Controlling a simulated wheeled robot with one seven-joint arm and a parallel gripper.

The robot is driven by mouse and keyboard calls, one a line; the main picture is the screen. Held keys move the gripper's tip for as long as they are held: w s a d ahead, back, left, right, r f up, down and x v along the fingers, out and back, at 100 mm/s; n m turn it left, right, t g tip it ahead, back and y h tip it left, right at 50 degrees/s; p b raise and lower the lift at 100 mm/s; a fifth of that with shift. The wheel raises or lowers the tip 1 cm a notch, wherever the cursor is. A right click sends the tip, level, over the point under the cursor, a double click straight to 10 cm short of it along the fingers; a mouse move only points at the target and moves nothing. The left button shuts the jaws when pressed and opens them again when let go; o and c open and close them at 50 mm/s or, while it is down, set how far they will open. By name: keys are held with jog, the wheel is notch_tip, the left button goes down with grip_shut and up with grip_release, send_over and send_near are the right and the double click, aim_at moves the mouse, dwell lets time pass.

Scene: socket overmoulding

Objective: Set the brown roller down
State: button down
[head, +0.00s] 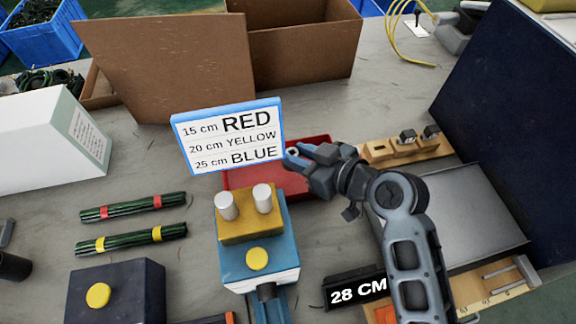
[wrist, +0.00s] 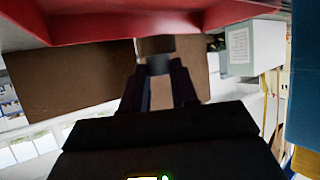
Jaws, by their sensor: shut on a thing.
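My gripper (head: 296,154) is in the middle of the head view, beside the lower right part of the sign and over or close to the red tray (head: 240,178). In the wrist view my gripper (wrist: 158,70) has its two fingers close together on a small dark, rounded piece (wrist: 158,64), which I take for the brown roller. Its colour is hard to tell, and most of it is hidden by the fingers. In the head view the roller cannot be made out. The red tray's edge fills the top of the wrist view (wrist: 120,28).
A blue-framed sign (head: 228,135) stands left of my gripper. A blue and yellow fixture with two white pegs (head: 258,235) stands below it. A wooden block with metal pieces (head: 405,148) is right, cardboard boxes (head: 190,65) behind. Banded green bundles (head: 132,238) lie left.

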aim_at(290, 170)
jog(key=shift+s+a+f, duration=0.1)
jog(key=shift+a+f, duration=0.3)
jog(key=shift+a, duration=0.2)
jog(key=shift+a+f, duration=0.35)
jog(key=shift+a, duration=0.2)
jog(key=shift+f, duration=1.95)
jog(key=shift+f, duration=0.1)
jog(key=c, duration=0.9)
grip_release()
jog(key=shift+o, duration=0.2)
jog(key=shift+p, duration=0.3)
jog(key=b+v, duration=0.1)
jog(key=v, duration=1.1)
